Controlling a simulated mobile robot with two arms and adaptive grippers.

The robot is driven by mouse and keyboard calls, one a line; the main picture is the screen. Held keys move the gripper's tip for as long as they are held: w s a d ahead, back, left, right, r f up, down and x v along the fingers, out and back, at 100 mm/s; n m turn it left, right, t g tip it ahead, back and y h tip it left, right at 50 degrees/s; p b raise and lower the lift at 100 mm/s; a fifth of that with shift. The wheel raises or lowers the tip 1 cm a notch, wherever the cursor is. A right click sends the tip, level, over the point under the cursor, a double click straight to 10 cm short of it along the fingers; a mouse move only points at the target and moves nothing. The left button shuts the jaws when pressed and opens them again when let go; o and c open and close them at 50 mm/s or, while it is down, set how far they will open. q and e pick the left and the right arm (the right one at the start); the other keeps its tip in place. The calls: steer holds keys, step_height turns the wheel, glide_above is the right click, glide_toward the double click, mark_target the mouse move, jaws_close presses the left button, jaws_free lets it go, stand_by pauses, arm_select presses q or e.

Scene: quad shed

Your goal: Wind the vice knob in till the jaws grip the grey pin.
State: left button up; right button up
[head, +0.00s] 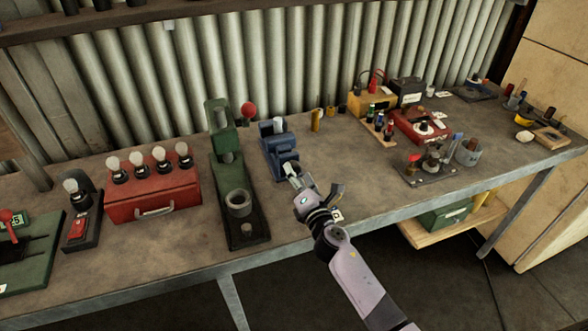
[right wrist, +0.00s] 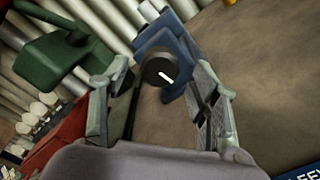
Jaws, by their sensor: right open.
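The blue vice (head: 283,157) stands on the bench near the middle of the head view. A grey pin (head: 278,126) stands upright at its top; whether the jaws touch it is unclear. In the right wrist view the vice (right wrist: 183,50) shows with its dark round knob (right wrist: 157,74), which has a white line on its face. My right gripper (head: 312,180) is at the vice's front; its body hides the knob in the head view. In the wrist view the open fingers of this gripper (right wrist: 161,80) stand on either side of the knob, with gaps visible. My left gripper is not in view.
A green press (head: 228,170) with a red ball handle (head: 248,110) stands close left of the vice. A red box (head: 150,195) with bulbs is further left. A yellow box (head: 372,102) and small parts lie right. Bare bench lies right of the vice.

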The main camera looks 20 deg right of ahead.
steer(key=shift+w+a, duration=0.1)
steer(key=shift+w, duration=1.4)
steer(key=c, duration=1.1)
steer(key=shift+c, duration=0.2)
steer(key=shift+m, duration=0.4)
steer(key=m+b, duration=0.1)
steer(key=m, duration=0.2)
steer(key=shift+f+m, duration=0.1)
steer(key=shift+m, duration=0.3)
steer(key=m, duration=0.4)
steer(key=shift+m, duration=0.3)
